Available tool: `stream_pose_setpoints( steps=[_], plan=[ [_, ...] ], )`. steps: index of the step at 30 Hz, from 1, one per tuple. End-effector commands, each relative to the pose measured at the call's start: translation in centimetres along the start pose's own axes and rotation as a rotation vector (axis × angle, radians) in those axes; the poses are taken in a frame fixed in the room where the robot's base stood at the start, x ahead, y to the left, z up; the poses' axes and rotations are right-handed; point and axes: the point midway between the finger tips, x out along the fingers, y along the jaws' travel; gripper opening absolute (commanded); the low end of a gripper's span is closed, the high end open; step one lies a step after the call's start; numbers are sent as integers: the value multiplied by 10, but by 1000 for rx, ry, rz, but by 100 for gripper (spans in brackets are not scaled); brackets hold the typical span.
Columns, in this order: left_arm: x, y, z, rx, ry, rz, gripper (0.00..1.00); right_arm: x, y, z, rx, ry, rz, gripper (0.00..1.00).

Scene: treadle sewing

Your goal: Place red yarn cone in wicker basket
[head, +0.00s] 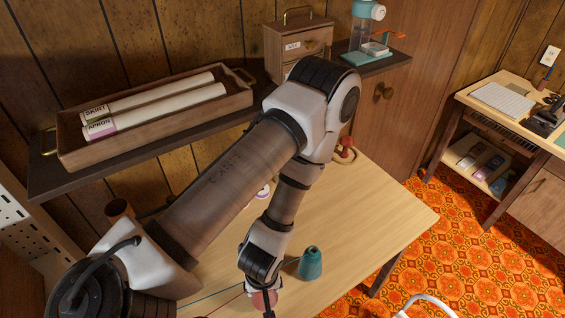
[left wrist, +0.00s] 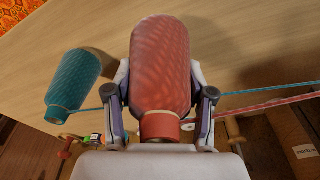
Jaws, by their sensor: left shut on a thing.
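The red yarn cone (left wrist: 160,75) stands out large between the two fingers of my left gripper (left wrist: 160,102) in the left wrist view. The fingers are shut on it near its narrower end. In the head view only a small part of the red cone (head: 265,299) shows below my left wrist (head: 262,275), close to the bottom edge. I cannot tell whether it touches the table. My right gripper is not in view. I see no wicker basket in either view.
A teal yarn cone (head: 310,264) stands close beside the red one on the wooden table (head: 380,212). Red and teal yarn strands trail from the cones. A shelf holds a wooden tray (head: 160,126) of rolled patterns and a small drawer box (head: 290,45). The table's right part is clear.

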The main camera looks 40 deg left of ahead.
Motion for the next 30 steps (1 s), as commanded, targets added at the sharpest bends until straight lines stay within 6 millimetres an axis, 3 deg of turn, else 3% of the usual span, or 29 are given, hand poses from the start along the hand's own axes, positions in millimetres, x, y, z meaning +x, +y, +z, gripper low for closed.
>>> stream_pose_setpoints(
  steps=[6, 13, 15, 21, 24, 30],
  plan=[
    [17, 3, -23, -21, 6, 7, 14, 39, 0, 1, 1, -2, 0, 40],
    [23, 8, -50, -18, 5, 9, 14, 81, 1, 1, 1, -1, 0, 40],
    [12, 9, -66, -18, 3, 5, 14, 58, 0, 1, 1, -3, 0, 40],
    [19, 14, -108, -17, 3, 3, 14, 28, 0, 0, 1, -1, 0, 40],
    [25, 17, -128, -15, 4, 2, 14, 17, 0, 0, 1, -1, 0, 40],
    [34, 21, -150, -11, 4, 2, 14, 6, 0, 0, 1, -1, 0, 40]
  ],
)
